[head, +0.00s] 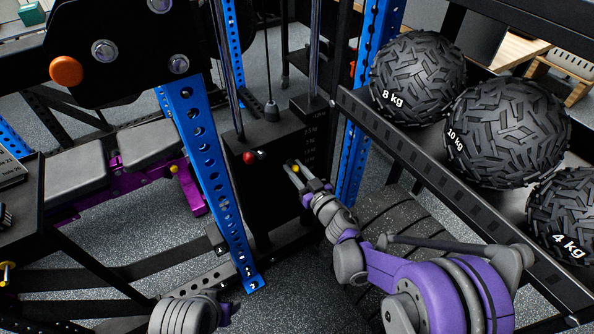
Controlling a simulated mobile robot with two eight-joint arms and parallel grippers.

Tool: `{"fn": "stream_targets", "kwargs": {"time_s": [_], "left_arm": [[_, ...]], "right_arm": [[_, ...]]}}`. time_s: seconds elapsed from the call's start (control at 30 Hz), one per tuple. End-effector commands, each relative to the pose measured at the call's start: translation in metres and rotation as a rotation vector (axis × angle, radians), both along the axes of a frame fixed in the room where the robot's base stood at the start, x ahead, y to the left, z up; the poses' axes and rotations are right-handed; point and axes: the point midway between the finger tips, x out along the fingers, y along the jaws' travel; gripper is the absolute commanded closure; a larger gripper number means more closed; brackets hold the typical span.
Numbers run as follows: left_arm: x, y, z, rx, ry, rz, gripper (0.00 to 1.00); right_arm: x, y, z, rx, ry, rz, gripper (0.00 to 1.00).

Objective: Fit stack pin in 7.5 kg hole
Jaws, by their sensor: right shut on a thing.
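The dark weight stack (270,205) stands upright in the rack, centre of the head view. Small pale weight labels (309,140) run down its right part; the lower ones are hard to read. My right gripper (297,174) is shut on the stack pin, at the stack's front face. A small yellow part (296,168), apparently the stack pin's head, shows between the fingers. The pin's tip and the 7.5 kg hole are not visible, so I cannot tell whether the pin is in a hole. My left gripper is not seen.
A red knob (249,158) sticks out left of my right gripper. Blue perforated uprights (208,165) flank the stack. A black rail shelf with medicine balls (508,132) stands at the right, near my right arm. A bench (75,178) is at the left.

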Motion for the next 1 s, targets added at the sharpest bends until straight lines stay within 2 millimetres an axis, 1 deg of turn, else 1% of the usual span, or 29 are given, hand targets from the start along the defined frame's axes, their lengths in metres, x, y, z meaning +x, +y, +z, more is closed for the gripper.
{"fn": "stream_targets", "kwargs": {"time_s": [0.57,0.6,0.73,0.77,1.0], "left_arm": [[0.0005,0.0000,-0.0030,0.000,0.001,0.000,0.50],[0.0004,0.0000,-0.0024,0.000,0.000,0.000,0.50],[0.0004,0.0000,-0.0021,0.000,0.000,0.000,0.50],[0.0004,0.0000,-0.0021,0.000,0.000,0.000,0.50],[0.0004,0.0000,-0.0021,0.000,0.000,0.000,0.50]], "right_arm": [[0.0017,0.0012,-0.0004,0.000,0.000,0.000,1.00],[0.0015,0.0011,-0.0001,0.000,0.000,0.000,0.62],[0.0015,0.0011,0.0001,0.000,0.000,0.000,0.39],[0.0015,0.0011,0.0001,0.000,0.000,0.000,0.34],[0.0015,0.0010,0.0000,0.000,0.000,0.000,0.34]]}}
